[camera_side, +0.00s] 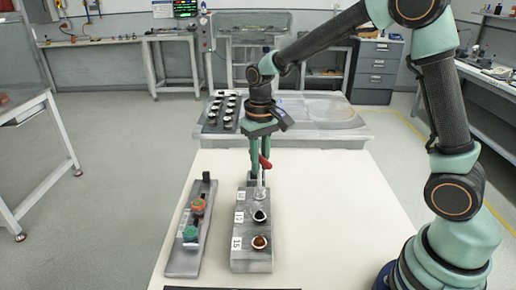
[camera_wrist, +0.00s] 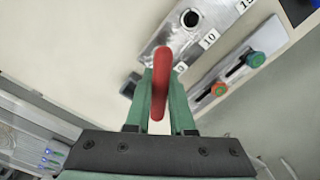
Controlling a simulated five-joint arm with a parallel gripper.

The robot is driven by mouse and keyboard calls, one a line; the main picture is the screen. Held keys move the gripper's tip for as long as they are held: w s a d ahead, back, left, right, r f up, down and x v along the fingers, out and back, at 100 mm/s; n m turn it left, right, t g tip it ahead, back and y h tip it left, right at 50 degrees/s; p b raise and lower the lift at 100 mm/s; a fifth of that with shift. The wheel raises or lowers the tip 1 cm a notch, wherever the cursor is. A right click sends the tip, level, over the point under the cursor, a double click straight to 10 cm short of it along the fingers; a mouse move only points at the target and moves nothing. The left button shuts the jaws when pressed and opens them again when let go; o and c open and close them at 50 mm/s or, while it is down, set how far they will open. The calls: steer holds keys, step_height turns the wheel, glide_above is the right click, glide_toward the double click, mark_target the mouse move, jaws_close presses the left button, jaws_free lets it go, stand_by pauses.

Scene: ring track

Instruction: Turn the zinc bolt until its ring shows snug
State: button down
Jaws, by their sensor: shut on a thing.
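My gripper (camera_side: 262,172) is shut on a red-handled tool (camera_side: 265,162), held over the far end of a grey block (camera_side: 251,265). In the wrist view the red handle (camera_wrist: 161,80) stands between the green fingers. Below the gripper is a shiny, pale, silvery part (camera_side: 262,191), perhaps the zinc bolt; I cannot tell it from the tool's shaft. Nearer on the block are a black-centred bolt position (camera_side: 260,215) and a brown-centred one (camera_side: 260,241). Numbered white labels stand beside the positions. The ring's state is too small to read.
A tray of several dark round pieces (camera_side: 222,112) stands on a grey bench behind. The pale tabletop (camera_side: 335,215) right of the block is clear.

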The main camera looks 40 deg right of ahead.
steer(key=shift+m, duration=1.1)
steer(key=shift+m, duration=0.9)
steer(key=shift+w+n, duration=0.1)
steer(key=shift+n, duration=0.3)
steer(key=shift+r, duration=0.15)
steer(key=shift+r, duration=2.1)
